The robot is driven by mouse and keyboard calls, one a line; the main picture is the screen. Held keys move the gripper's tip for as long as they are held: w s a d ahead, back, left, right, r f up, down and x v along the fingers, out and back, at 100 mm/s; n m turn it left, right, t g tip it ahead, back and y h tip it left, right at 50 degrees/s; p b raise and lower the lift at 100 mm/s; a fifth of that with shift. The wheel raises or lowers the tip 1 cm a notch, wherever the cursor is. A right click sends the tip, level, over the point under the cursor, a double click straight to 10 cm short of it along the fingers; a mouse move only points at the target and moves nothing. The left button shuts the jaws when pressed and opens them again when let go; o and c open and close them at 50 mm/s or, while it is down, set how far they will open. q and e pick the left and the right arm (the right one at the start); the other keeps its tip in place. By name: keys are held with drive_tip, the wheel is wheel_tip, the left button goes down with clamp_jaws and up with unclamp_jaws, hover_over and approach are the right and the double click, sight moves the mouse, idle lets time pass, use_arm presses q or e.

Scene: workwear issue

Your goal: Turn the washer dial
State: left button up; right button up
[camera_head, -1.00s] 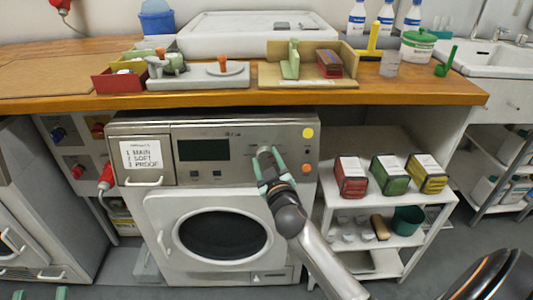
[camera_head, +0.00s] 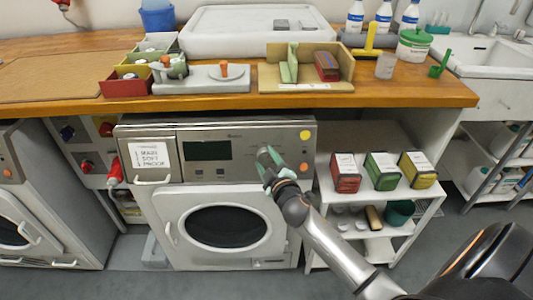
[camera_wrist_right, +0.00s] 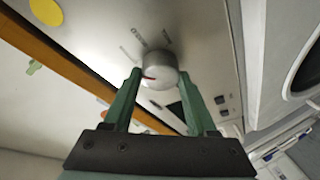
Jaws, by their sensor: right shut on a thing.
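The washer (camera_head: 290,137) stands under the wooden counter, with a dark display, a round door and a control panel. Its dial is a silver knob at the panel's right part, mostly hidden by my gripper in the head view. In the right wrist view the dial (camera_wrist_right: 160,70) shows a red mark toward the picture's left, with small printed labels around it. My right gripper (camera_head: 268,157) is at the panel. Its green fingers (camera_wrist_right: 157,82) lie on either side of the dial, shut on it. My left gripper is out of view.
The counter (camera_head: 225,105) above carries several boxes, a fixture and bottles. A shelf unit (camera_head: 322,215) with red, green and yellow boxes stands right of the washer, close to my right arm. A yellow spot (camera_head: 305,135) and an orange button (camera_head: 304,167) are near the dial.

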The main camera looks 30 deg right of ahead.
drive_tip(key=n+p, duration=0.1)
drive_tip(key=p, duration=0.1)
drive_tip(key=r+n+p, duration=0.1)
drive_tip(key=n+p, duration=0.1)
drive_tip(key=shift+g+y, duration=0.3)
drive_tip(key=shift+y, duration=0.1)
drive_tip(key=n+g+p, duration=0.1)
drive_tip(key=n+p, duration=0.3)
drive_tip(key=p, duration=0.2)
drive_tip(key=shift+w, duration=0.1)
drive_tip(key=shift+n+p, duration=0.3)
drive_tip(key=shift+p, duration=0.1)
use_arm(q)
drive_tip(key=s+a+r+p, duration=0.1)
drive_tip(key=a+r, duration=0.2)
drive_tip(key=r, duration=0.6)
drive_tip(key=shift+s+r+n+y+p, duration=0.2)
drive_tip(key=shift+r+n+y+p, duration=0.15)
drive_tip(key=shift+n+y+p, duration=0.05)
use_arm(e)
drive_tip(key=shift+f+n+g+y, duration=0.3)
drive_tip(key=shift+n+g, duration=0.1)
drive_tip(key=shift+n, duration=0.4)
drive_tip(key=o, duration=1.4)
drive_tip(key=shift+c, duration=0.2)
drive_tip(key=shift+f, duration=0.1)
